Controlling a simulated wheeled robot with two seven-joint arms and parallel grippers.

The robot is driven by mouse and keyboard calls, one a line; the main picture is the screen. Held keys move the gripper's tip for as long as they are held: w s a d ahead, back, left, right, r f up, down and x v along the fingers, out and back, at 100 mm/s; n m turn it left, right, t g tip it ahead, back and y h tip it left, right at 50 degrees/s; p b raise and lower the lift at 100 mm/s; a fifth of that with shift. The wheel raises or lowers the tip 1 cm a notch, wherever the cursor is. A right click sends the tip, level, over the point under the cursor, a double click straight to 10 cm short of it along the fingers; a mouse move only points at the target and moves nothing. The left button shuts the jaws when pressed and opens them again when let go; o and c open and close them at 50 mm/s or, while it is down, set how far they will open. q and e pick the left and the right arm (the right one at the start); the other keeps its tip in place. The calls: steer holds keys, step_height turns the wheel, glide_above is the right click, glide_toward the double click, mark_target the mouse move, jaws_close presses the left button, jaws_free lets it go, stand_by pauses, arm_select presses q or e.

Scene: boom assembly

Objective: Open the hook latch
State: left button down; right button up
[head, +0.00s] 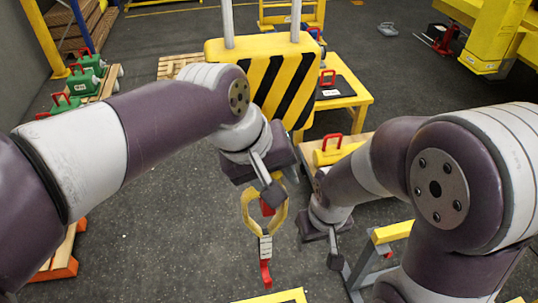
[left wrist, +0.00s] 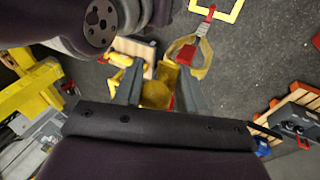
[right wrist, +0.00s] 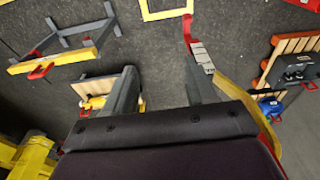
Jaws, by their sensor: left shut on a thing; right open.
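The yellow hook (head: 246,216) hangs with its bowl low in the head view. A pale grey piece with a red end, seemingly the latch (head: 265,248), points down below it. It also shows in the right wrist view (right wrist: 201,57). A red part shows inside the hook. My left gripper (head: 281,186) is shut on the hook's upper yellow body (left wrist: 157,94), partly hidden by the fingers. My right gripper (head: 331,246) is open, to the right of the hook. In the right wrist view, the latch is by its right finger; I cannot tell whether they touch.
A yellow-and-black striped block (head: 268,80) hangs from two rods behind. A yellow table (head: 349,99) stands behind it. A grey frame with a yellow bar (head: 393,232) is near right, close to my right arm. Green canisters (head: 88,84) stand at left.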

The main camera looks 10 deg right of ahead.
arm_select(q)
steer(key=shift+d+r, duration=0.1)
steer(key=shift+r, duration=0.1)
steer(key=c, duration=0.8)
jaws_free()
steer(key=shift+w+d+f, duration=0.1)
steer(key=shift+d, duration=0.15)
steer(key=shift+a, duration=0.1)
